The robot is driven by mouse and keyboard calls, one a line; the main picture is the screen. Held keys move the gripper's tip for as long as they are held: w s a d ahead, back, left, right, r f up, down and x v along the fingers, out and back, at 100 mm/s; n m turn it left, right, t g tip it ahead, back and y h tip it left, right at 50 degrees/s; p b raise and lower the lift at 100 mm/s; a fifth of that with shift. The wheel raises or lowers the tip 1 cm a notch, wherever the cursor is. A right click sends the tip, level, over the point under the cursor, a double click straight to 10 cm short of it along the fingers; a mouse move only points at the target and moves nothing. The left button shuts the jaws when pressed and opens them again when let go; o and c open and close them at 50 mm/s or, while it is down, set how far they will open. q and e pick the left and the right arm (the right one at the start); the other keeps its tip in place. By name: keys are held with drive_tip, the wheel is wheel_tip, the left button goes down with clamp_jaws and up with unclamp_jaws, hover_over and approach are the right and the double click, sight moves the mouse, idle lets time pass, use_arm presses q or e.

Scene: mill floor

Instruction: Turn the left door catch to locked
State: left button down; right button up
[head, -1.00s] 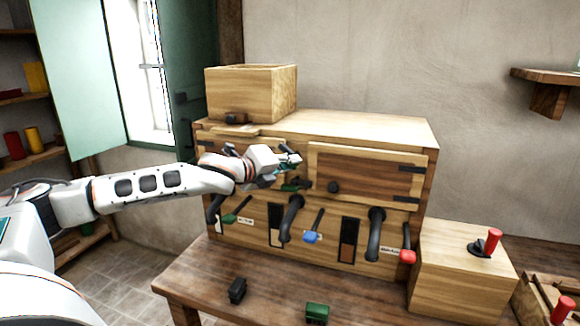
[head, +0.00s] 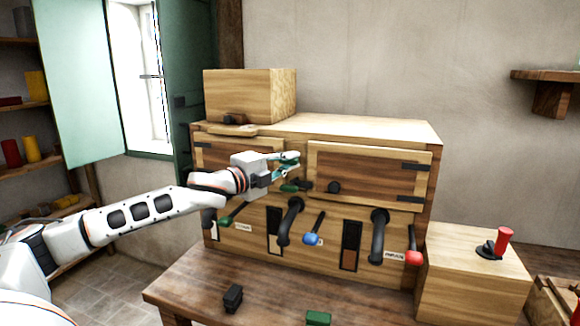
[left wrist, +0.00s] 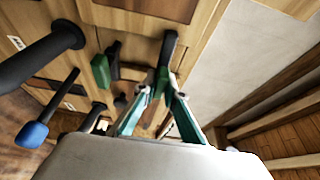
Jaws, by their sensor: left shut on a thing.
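My left gripper (head: 287,164) reaches in from the left to the upper front of the wooden cabinet, by the gap between its two small doors. In the left wrist view its two teal fingers (left wrist: 160,99) are closed around the left door catch, a dark bar (left wrist: 167,52) that sticks out past the fingertips. The fingers and palm hide part of the catch in the head view. A green and black catch (head: 292,187) sits just below the fingers; its green part also shows in the left wrist view (left wrist: 101,71). My right gripper is not in view.
The right door (head: 375,172) has a round black knob (head: 334,187). Below are curved black handles (head: 291,221) and levers with green, blue (head: 312,239) and red ends. A wooden box (head: 250,95) stands on the cabinet. Small blocks (head: 233,298) lie on the bench.

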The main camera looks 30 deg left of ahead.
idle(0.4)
use_arm(q)
drive_tip(key=c, duration=2.1)
unclamp_jaws()
drive_tip(key=shift+s+a+f, duration=0.1)
drive_tip(key=shift+s+a, duration=0.1)
drive_tip(key=shift+s, duration=0.9)
drive_tip(key=shift+s+a, duration=0.2)
drive_tip(key=shift+s, duration=0.9)
drive_tip(key=shift+s+a+f, duration=0.1)
drive_tip(key=shift+s+a, duration=0.1)
drive_tip(key=shift+s, duration=0.9)
approach(286, 163)
drive_tip(key=shift+s+d+r, duration=0.1)
drive_tip(key=shift+s, duration=0.35)
